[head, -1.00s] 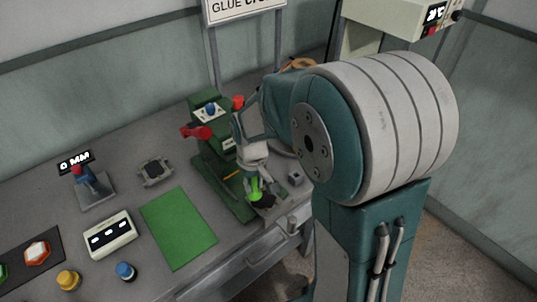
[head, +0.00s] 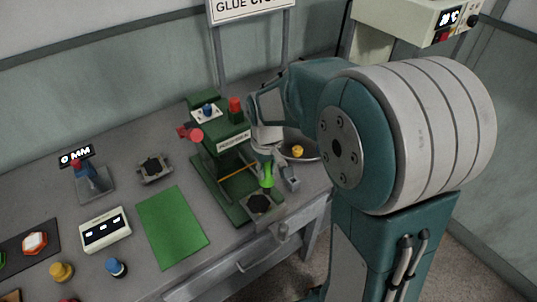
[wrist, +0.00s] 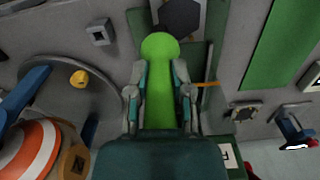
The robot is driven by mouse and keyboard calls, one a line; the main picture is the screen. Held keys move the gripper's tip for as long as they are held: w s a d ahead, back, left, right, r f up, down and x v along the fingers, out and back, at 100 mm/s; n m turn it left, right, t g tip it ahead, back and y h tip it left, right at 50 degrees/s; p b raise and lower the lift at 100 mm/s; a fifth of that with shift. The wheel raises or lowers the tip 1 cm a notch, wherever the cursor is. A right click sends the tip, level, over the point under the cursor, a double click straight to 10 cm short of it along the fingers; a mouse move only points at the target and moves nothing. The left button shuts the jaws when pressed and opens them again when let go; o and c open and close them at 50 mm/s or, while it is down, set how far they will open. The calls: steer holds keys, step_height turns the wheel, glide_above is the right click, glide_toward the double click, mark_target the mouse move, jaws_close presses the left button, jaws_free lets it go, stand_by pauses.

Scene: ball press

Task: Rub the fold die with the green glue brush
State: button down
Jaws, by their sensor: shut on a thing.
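My gripper (head: 266,158) is shut on the green glue brush (head: 267,177), which points down from the jaws. In the wrist view the brush (wrist: 160,45) runs forward between the two fingers (wrist: 160,75), its round head foremost. The dark hexagonal piece, which looks like the fold die (head: 258,203), lies on a grey plate at the front end of the green press. It also shows at the top of the wrist view (wrist: 180,18). The brush head overlaps the die's near edge there; in the head view it sits behind the die. I cannot tell whether they touch.
The green press (head: 222,140) stands left of my gripper, with red knobs. A small grey block (head: 290,179) is close on the right. A yellow ball (head: 297,151) sits in a round dish behind. A green sheet (head: 172,228) and a white display box (head: 105,230) lie left.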

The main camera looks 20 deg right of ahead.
step_height(320, 180, up, 2)
steer(key=shift+a+r, duration=0.15)
steer(key=shift+r, duration=1.3)
